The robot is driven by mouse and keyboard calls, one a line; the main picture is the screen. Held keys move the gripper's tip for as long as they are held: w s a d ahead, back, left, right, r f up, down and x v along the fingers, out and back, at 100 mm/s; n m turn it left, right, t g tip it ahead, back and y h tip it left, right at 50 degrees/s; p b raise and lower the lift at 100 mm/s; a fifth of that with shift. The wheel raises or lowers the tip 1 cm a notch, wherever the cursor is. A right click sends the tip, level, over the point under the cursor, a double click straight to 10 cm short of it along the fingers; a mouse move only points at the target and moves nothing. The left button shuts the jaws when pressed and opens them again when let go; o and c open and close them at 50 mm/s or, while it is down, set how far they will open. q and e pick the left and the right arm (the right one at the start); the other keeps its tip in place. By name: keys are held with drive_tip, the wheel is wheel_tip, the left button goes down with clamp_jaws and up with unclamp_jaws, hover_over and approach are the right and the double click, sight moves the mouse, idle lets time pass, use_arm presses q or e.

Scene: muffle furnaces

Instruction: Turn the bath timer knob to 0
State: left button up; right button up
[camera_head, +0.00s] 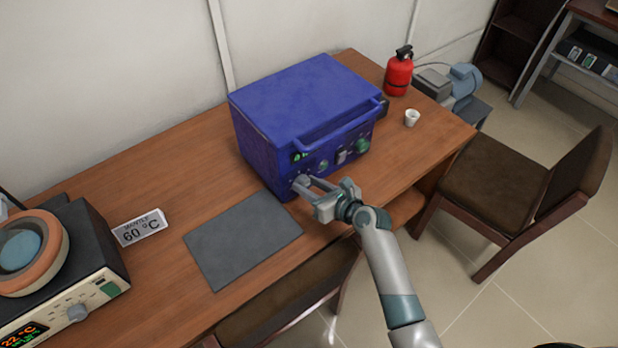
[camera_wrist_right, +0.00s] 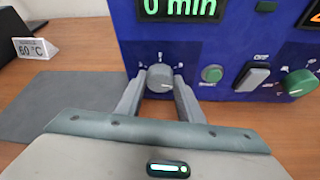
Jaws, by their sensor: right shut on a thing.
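The blue bath unit (camera_head: 300,100) stands on the wooden table. Its grey timer knob (camera_wrist_right: 160,77) is on the lower left of its front panel. The display above the knob (camera_wrist_right: 180,8) reads "0 min". My right gripper (camera_wrist_right: 159,88) is shut on the timer knob, with one finger on each side of it. In the head view my right gripper (camera_head: 306,186) reaches the lower left of the panel, and its fingers cover the knob there. My left gripper is not in view.
A green button (camera_wrist_right: 212,74), a grey OFF switch (camera_wrist_right: 257,76) and a green knob (camera_wrist_right: 299,83) sit right of the timer knob. A dark mat (camera_head: 242,240), a "60 °C" sign (camera_head: 140,228), a white cup (camera_head: 412,118) and a red extinguisher (camera_head: 398,75) are on the table. A chair (camera_head: 500,180) stands right.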

drive_tip(key=shift+s+a+r+n+h+p, duration=0.15)
drive_tip(key=shift+n+h+p, duration=0.3)
drive_tip(key=shift+p, duration=0.3)
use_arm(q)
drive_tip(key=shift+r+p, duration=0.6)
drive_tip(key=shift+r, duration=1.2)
use_arm(e)
drive_tip(key=shift+n+t+h, duration=0.25)
drive_tip(key=shift+n+t, duration=0.25)
drive_tip(key=shift+n, duration=0.25)
drive_tip(key=shift+f, duration=0.2)
drive_tip(key=o, duration=1.1)
drive_tip(key=shift+s, duration=0.1)
use_arm(q)
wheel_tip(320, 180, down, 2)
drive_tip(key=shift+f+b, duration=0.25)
drive_tip(key=shift+b, duration=0.95)
use_arm(e)
drive_tip(key=v, duration=1.7)
drive_tip(key=shift+r, duration=0.15)
